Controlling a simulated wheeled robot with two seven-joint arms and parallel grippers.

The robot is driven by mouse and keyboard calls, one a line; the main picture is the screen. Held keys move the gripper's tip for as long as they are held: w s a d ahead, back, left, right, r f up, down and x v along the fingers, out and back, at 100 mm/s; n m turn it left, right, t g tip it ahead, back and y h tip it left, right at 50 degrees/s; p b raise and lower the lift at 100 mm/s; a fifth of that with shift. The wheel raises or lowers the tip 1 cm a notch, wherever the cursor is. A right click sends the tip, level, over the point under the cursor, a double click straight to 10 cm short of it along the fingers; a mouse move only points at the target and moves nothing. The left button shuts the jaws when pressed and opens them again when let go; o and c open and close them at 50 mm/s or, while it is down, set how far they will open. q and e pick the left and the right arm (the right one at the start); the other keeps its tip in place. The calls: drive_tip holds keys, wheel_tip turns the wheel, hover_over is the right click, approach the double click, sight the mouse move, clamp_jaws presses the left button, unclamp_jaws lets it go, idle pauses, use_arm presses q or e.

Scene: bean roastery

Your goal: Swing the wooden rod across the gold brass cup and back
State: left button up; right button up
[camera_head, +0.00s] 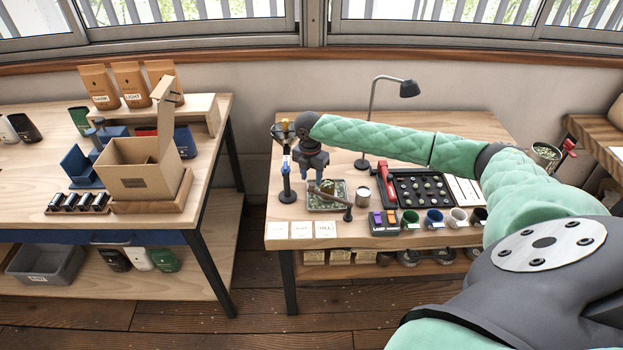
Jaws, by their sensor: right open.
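A thin brown wooden rod (329,195) reaches out to the left from a short dark post (348,213), over the front of a tray of green beans. A small metal cup (362,197) stands just right of the post; it looks more grey than gold, and the rod is not over it. My right arm comes in from the right across the table. Its gripper (311,172) points down, open and empty, above the rod's left end; whether it touches the rod I cannot tell. My left gripper is out of view.
The bean tray (340,206) lies under the rod. A blue-and-black stand (287,180) is close left of my gripper. A red-handled black bean tray (425,188), several small cups and a desk lamp (408,89) stand to the right. White cards (302,230) lie in front.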

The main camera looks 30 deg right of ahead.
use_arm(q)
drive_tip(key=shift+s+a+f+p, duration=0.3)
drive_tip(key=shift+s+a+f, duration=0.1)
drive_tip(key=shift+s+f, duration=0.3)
use_arm(e)
drive_tip(key=shift+f, duration=1.35)
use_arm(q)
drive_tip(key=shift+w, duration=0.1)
use_arm(e)
clamp_jaws()
